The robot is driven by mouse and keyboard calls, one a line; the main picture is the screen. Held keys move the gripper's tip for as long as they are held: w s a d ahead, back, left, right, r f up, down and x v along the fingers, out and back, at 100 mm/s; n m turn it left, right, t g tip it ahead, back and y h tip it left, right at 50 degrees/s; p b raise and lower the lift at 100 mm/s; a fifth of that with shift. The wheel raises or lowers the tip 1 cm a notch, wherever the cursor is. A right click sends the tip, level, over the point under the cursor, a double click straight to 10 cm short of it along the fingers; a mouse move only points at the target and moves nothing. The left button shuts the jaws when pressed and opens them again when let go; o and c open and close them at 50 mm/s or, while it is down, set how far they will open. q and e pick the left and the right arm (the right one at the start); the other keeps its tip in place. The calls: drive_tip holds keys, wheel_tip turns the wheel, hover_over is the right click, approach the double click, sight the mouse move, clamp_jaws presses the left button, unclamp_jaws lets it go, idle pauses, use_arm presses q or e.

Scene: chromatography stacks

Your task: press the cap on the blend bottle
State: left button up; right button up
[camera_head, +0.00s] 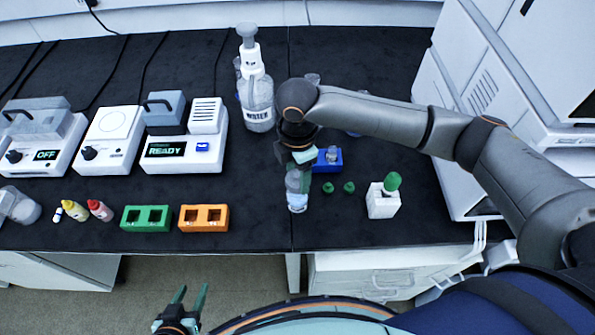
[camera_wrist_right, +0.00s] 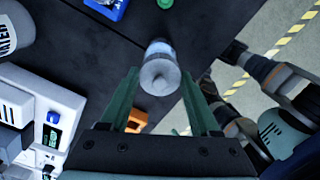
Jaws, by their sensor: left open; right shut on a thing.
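A small clear bottle (camera_head: 297,193) with a pale blue-white label is upright below my right gripper (camera_head: 298,165), near the table's front edge. In the right wrist view its pale round top (camera_wrist_right: 160,77) sits between the two green fingertips of the right gripper (camera_wrist_right: 160,85), which is shut on it. The label is not readable, and I cannot tell whether its base touches the table. Two small green caps (camera_head: 328,188) (camera_head: 348,188) lie on the table to its right. My left gripper (camera_head: 189,298) is open and empty, in front of the table edge.
A white block (camera_head: 383,206) with a green-topped item (camera_head: 392,181) stands to the right. A blue rack (camera_head: 329,167) is behind the bottle. Orange (camera_head: 204,229) and green (camera_head: 146,228) racks, yellow (camera_head: 74,210) and red (camera_head: 99,210) bottles lie left. A water bottle (camera_head: 261,118) stands behind.

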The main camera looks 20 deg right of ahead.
drive_tip(key=p, duration=0.3)
drive_tip(key=shift+f, duration=0.15)
idle(2.3)
idle(0.3)
drive_tip(key=o, duration=1.4)
drive_tip(key=shift+r, duration=3.5)
clamp_jaws()
